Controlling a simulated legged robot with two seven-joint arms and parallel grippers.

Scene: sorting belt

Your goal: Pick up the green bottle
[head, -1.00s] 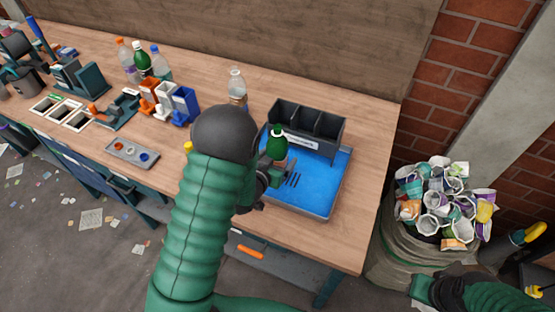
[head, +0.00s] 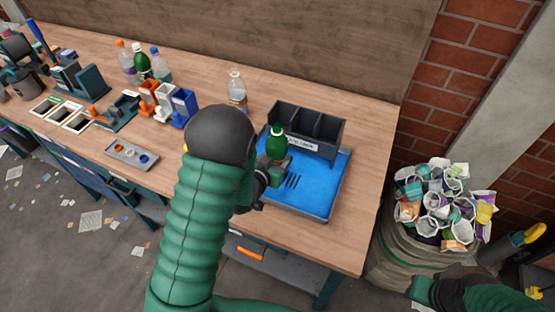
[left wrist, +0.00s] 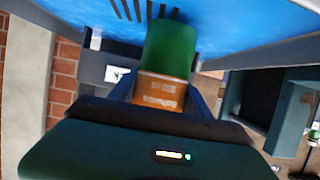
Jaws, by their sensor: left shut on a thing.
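A green bottle (head: 277,143) with a dark green cap stands roughly upright over the left part of the blue tray (head: 325,190). My left gripper (head: 272,174) is shut on it. In the left wrist view the green bottle (left wrist: 170,50) with its orange label sits between the fingers, above the tray's dark slots. I cannot tell whether its base touches the tray. A second green bottle (head: 143,62) stands at the back left between two clear bottles.
A dark bin with compartments (head: 330,124) stands behind the tray. A clear bottle (head: 237,88) stands to its left. Orange, white and blue holders (head: 166,102) and a small grey tray (head: 132,153) lie further left. A sack of crushed cups (head: 405,250) stands right of the table.

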